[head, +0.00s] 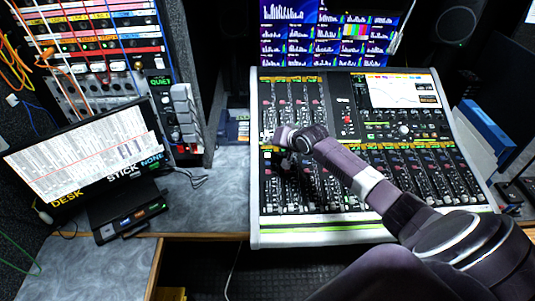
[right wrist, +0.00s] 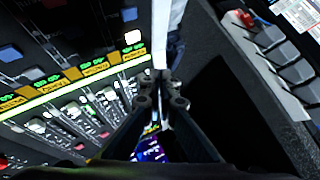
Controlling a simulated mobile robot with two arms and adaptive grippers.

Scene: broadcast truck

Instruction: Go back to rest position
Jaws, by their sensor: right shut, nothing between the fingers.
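My right gripper (head: 284,158) is over the left part of the mixing console (head: 325,234) in the head view. My right arm reaches in from the lower right and crosses the console's faders. In the right wrist view the two fingers of the gripper (right wrist: 162,82) are together and hold nothing. Console faders and lit buttons show to the left of the fingers there. I cannot tell whether the fingertips touch the console. My left gripper is not in the head view.
A monitor (head: 85,155) stands on the grey desk (head: 205,215) at the left. A patch rack (head: 100,50) with cables rises behind it. A screen (head: 330,35) is behind the console. A blue box (head: 487,128) is at the right. Dark floor lies below the desk's front edge.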

